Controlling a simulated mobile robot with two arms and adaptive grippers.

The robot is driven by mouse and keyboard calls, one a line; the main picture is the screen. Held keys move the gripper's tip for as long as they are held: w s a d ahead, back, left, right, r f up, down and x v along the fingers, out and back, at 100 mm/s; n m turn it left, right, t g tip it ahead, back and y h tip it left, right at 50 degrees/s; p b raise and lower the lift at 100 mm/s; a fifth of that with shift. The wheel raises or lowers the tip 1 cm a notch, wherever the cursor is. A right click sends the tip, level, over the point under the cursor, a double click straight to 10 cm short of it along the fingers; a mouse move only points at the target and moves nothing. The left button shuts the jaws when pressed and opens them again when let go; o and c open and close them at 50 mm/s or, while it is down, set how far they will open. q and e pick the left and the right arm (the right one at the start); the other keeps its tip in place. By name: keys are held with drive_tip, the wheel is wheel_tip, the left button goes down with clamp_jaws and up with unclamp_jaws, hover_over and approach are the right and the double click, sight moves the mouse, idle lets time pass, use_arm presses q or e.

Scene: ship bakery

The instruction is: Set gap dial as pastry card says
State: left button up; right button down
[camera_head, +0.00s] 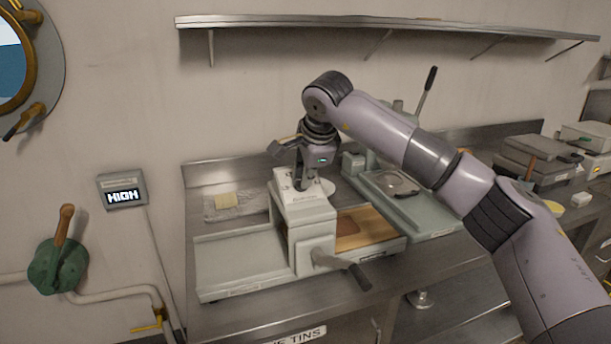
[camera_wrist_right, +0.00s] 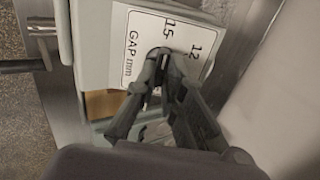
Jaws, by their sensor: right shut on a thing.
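The pastry sheeter (camera_head: 297,230) stands on the steel counter, with a pale housing, a side crank and flat beds left and right. My right gripper (camera_head: 303,184) reaches down onto the top of its housing. In the right wrist view, the gripper (camera_wrist_right: 165,62) is shut on the gap dial, whose knob is mostly hidden between the fingers. The white dial plate (camera_wrist_right: 138,42) shows "GAP mm", "15" and "12"; the dial's pointer is hidden. No readable pastry card shows. My left gripper is out of view.
A press with a raised lever (camera_head: 428,85) stands right of the sheeter. A wall display (camera_head: 123,192) reads "HIGH", above a green valve (camera_head: 58,267). A shelf (camera_head: 390,24) runs overhead.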

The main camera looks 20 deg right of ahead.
drive_tip(key=shift+m, duration=0.3)
drive_tip(key=m+b, duration=0.1)
drive_tip(key=m, duration=0.4)
drive_tip(key=shift+s+f+b, duration=0.1)
drive_tip(key=shift+f+b, duration=0.05)
drive_tip(key=shift+b, duration=0.25)
drive_tip(key=m+b, duration=0.1)
drive_tip(key=m, duration=0.5)
drive_tip(key=shift+s+a+b, duration=0.1)
drive_tip(key=shift+b, duration=0.2)
idle(0.3)
drive_tip(key=c, duration=1.7)
unclamp_jaws()
